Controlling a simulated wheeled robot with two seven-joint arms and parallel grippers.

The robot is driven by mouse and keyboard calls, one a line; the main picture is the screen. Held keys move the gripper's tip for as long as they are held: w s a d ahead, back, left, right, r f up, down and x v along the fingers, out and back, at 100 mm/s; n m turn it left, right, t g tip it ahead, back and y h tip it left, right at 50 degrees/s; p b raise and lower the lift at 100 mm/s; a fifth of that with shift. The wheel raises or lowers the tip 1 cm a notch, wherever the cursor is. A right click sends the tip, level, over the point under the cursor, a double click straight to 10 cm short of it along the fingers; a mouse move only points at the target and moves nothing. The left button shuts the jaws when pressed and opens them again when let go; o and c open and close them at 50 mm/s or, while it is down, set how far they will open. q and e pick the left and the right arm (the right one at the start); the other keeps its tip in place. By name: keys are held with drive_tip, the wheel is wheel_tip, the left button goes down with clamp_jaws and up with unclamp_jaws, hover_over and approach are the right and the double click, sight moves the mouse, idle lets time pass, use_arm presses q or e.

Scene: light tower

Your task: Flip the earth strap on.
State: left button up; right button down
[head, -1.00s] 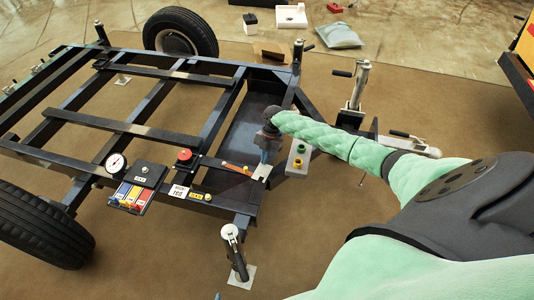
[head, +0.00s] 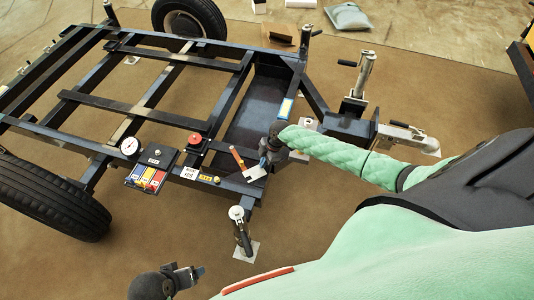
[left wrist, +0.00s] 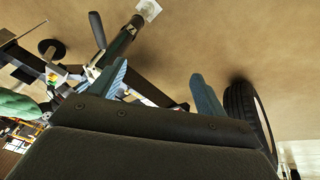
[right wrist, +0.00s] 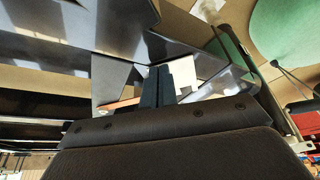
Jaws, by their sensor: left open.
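An orange-red bar (head: 237,157), which looks like the earth strap, is on the trailer's front rail beside a white plate (head: 256,173). It stands at a slant in the head view, and part of it shows left of the fingers in the right wrist view (right wrist: 118,104). My right gripper (head: 265,163) points down just right of the bar, with its fingers together. I cannot tell whether they touch the bar. My left gripper (head: 198,271) is low in the head view, away from the trailer; its fingers are apart and empty in the left wrist view (left wrist: 160,88).
The rail also carries a gauge (head: 130,147), a coloured switch block (head: 147,177), a red knob (head: 194,139) and a yellow-marked part (head: 208,179). A jack leg (head: 241,230) stands in front. Open floor lies left of it.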

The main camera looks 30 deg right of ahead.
drive_tip(key=a+m+p, duration=0.1)
drive_tip(key=s+a+m, duration=0.1)
drive_tip(key=a, duration=0.1)
drive_tip(key=shift+s+r+t+p, duration=0.1)
drive_tip(key=shift+s+t+p, duration=0.05)
drive_tip(key=shift+t+p, duration=0.2)
use_arm(q)
drive_tip(key=shift+s+a+r+g+y+p, duration=0.75)
drive_tip(key=shift+s+a+r, duration=0.4)
drive_tip(key=shift+a+r, duration=1.75)
use_arm(e)
drive_tip(key=shift+s+a+m+t, duration=0.25)
drive_tip(key=shift+a+m, duration=0.55)
drive_tip(key=shift+a, duration=0.3)
use_arm(q)
wheel_tip(320, 180, down, 17)
drive_tip(key=w+p, duration=0.2)
drive_tip(key=p, duration=0.2)
drive_tip(key=shift+d+r+n, duration=0.15)
drive_tip(key=shift+d+n, duration=0.15)
drive_tip(key=shift+d, duration=0.1)
use_arm(e)
drive_tip(key=a+m+t+h, duration=0.1)
drive_tip(key=a+m, duration=0.2)
drive_tip(key=a, duration=0.4)
drive_tip(key=shift+f, duration=0.2)
use_arm(q)
drive_tip(key=shift+w, duration=0.1)
use_arm(e)
drive_tip(key=shift+w, duration=0.1)
